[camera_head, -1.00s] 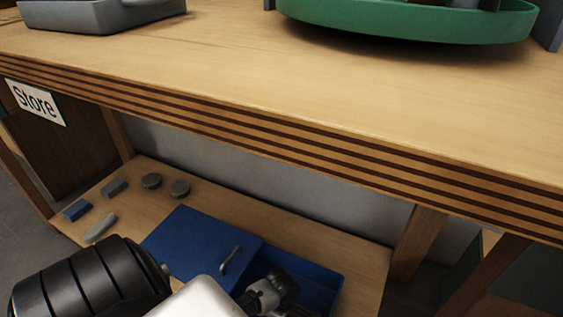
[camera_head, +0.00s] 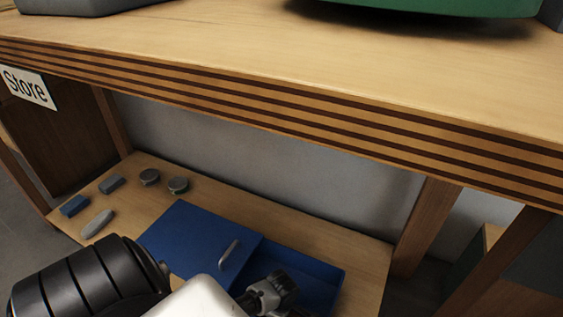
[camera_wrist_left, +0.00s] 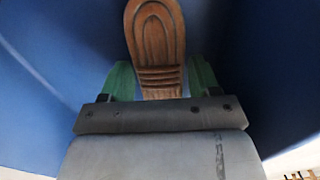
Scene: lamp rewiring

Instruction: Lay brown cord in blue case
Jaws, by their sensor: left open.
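The blue case (camera_head: 318,272) sits on the low shelf under the bench. A flat blue panel with a grey handle (camera_head: 195,240) covers its left part, and its right part is open. My left gripper (camera_head: 272,292) is over the open part; its fingertips are hard to see there. In the left wrist view, the brown cord (camera_wrist_left: 154,35), a looped bundle, lies between the green fingers of my left gripper (camera_wrist_left: 161,78). The fingers are open, with the cord between them and blue walls (camera_wrist_left: 40,85) around. The cord is hidden in the head view. My right gripper is not in view.
Several small grey and blue pieces (camera_head: 98,222) lie on the shelf (camera_head: 365,262) left of the case. The striped bench edge (camera_head: 300,115) overhangs the shelf. A wooden leg (camera_head: 425,225) stands at the right. A green tray (camera_head: 440,8) is on the bench.

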